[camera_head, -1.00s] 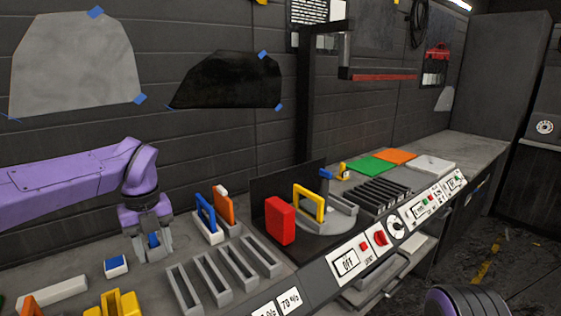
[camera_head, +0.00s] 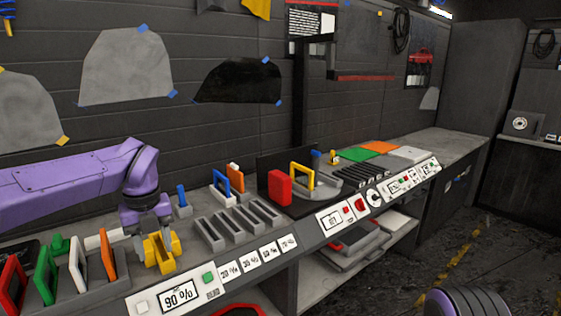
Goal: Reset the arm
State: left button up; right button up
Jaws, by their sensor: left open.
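My left arm, purple, comes in from the left in the head view. Its gripper (camera_head: 150,228) points down over the bench, open. A yellow block (camera_head: 160,252) is just below and in front of the fingertips. I cannot tell whether they touch it. A small upright blue piece (camera_head: 181,196) on a grey base stands apart, behind and to the right of the gripper. My right gripper is not in view.
Red, green, white and orange frames (camera_head: 46,272) stand upright at the left. Empty grey slotted holders (camera_head: 235,224) lie right of the gripper. Further right are a red block (camera_head: 279,188) and a yellow frame (camera_head: 301,177). A control panel (camera_head: 178,295) lines the bench front.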

pick_arm(q)
jog(key=w+a+f+m+t+y, duration=0.1)
jog(key=a+f+m+t+y, duration=0.15)
jog(key=f+m+y, duration=0.2)
jog(key=w+a+f+m+t+y, duration=0.1)
jog(key=a+f+m+y, duration=0.3)
jog(key=f+m, duration=0.2)
notch_tip(320, 180, down, 10)
jog(key=s+d+m+t, duration=0.1)
jog(key=s+m+t, duration=0.2)
jog(key=m, duration=0.6)
jog(key=s+d+f+m+h+b, duration=0.1)
jog(key=s+d+f+m+h, duration=0.1)
jog(key=s+f+m, duration=0.6)
jog(key=s+d+f+m+h, duration=0.25)
jog(key=s+f+m, duration=0.25)
jog(key=s+f, duration=0.4)
jog(key=s+a+f+m+g, duration=0.1)
jog(key=s+f, duration=0.1)
jog(key=s, duration=0.5)
jog(key=s+a+f+m+g, duration=0.1)
jog(key=s+f+m+g, duration=0.1)
jog(key=s, duration=0.6)
jog(key=shift+f+h, duration=0.4)
jog(key=shift+f, duration=0.3)
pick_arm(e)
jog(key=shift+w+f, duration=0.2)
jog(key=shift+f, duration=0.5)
